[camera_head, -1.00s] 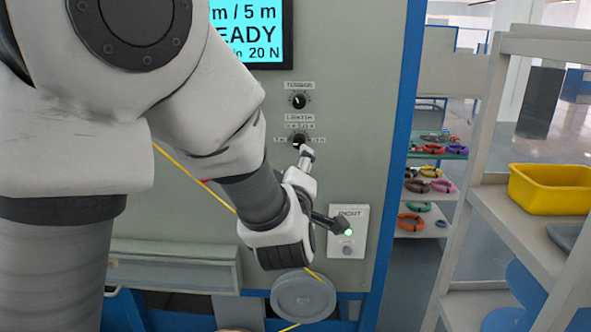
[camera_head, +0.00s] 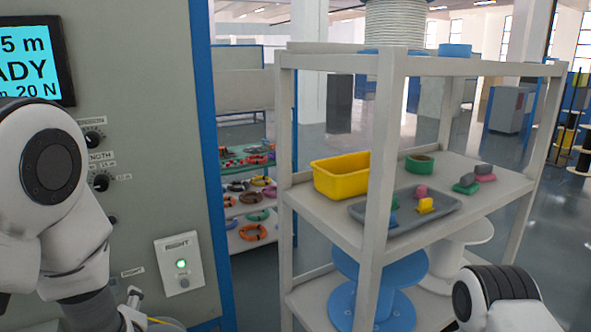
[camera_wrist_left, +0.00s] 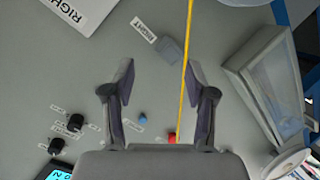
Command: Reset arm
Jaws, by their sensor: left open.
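My left arm comes in at the left of the head view, beside the grey machine panel (camera_head: 150,120). A taut yellow cable (camera_wrist_left: 187,50) runs down the picture close to the right finger. I cannot tell how far behind the finger it lies. A white and black link of my right arm (camera_head: 500,298) shows at the bottom right; its gripper is out of view.
A grey shelf rack (camera_head: 297,130) stands right of the machine, holding a yellow bin (camera_head: 340,177) and a grey tray (camera_head: 375,216). A blue spool (camera_head: 385,300) sits below. Coloured cable coils (camera_head: 255,232) lie on shelves behind. A RIGHT button box (camera_head: 181,264) glows green.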

